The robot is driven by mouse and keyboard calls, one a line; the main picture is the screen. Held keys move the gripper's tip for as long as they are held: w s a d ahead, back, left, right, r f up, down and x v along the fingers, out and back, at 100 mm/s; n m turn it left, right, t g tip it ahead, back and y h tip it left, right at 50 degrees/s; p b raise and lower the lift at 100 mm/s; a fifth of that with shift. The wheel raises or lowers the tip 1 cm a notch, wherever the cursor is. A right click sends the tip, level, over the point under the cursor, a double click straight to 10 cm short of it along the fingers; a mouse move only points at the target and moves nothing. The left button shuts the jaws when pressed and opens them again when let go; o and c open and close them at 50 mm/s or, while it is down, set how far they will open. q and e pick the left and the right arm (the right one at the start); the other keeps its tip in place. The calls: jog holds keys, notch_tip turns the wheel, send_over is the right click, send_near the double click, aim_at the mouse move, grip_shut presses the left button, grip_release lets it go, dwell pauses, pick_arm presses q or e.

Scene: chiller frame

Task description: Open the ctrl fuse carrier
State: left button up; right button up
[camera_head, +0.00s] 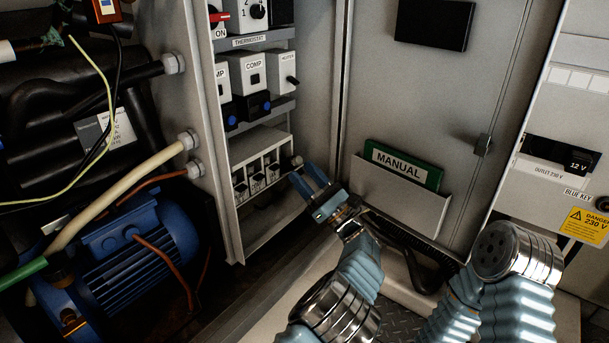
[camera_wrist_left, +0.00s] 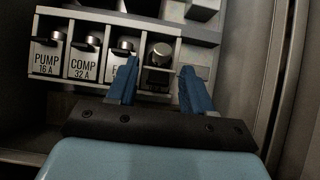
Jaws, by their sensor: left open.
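A row of white fuse carriers sits low in the open cabinet; in the left wrist view the labels PUMP 16 A (camera_wrist_left: 48,58) and COMP 32 A (camera_wrist_left: 84,62) can be read. A third carrier (camera_wrist_left: 122,50) is partly behind a finger. My left gripper (camera_head: 306,176) is open with blue fingers. In the wrist view its fingers (camera_wrist_left: 159,70) stand either side of that knob, apparently without gripping it.
Switch modules (camera_head: 254,72) sit above the fuse row. The cabinet door at right holds a green MANUAL (camera_head: 402,166) in a pocket (camera_head: 400,195). A blue motor (camera_head: 135,250) and pipes fill the left. A black hose (camera_head: 410,245) runs below the pocket.

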pick_arm(q)
jog(key=b+v, duration=0.1)
jog(key=v, duration=1.2)
jog(key=shift+d, duration=0.1)
